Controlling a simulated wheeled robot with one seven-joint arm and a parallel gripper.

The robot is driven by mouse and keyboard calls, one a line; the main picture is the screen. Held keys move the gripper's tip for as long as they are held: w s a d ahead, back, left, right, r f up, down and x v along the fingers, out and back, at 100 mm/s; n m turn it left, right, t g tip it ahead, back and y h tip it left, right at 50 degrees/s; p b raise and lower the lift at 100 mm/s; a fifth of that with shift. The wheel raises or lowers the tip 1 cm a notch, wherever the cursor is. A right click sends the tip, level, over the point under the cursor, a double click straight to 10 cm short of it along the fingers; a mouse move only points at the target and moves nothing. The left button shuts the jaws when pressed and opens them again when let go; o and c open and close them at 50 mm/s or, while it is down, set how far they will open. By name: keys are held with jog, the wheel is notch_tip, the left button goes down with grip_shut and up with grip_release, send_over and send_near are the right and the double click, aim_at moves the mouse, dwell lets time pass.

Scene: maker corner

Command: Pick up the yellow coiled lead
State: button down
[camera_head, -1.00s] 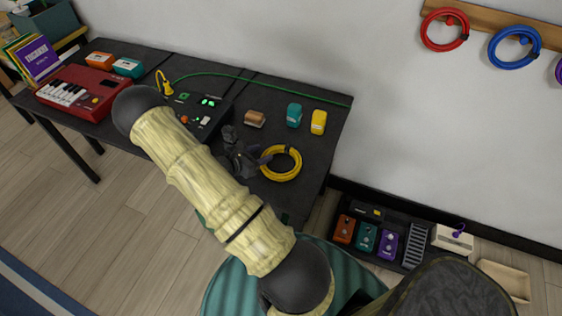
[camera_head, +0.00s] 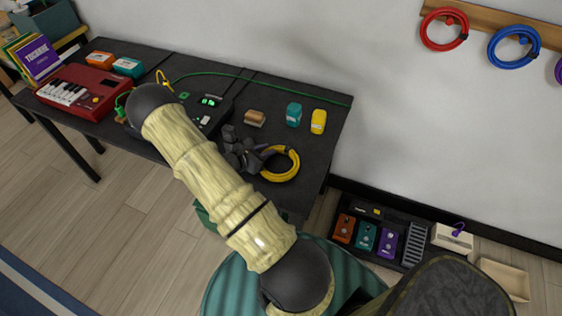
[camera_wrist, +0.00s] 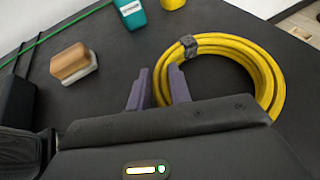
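The yellow coiled lead (camera_head: 290,172) lies on the dark table near its right end. It also shows in the wrist view (camera_wrist: 266,62), with a dark tie around its far side. My gripper (camera_head: 276,153) is low at the left edge of the coil. In the wrist view, my gripper's purple-grey fingers (camera_wrist: 158,82) stand apart with the coil's left side showing between them. The right finger hides part of the strands. I cannot tell whether the fingers press on the lead. The coil's near side is hidden behind the gripper body.
A brown-and-white block (camera_head: 255,118), a teal box (camera_head: 294,115) and a yellow box (camera_head: 318,122) stand behind the coil. A green cable (camera_head: 240,76) runs along the table's back. A red keyboard (camera_head: 82,91) is at left. Red and blue coils (camera_head: 515,62) hang on the wall.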

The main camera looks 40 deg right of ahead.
dwell(0.3)
notch_tip(320, 180, up, 18)
dwell(0.5)
dwell(0.4)
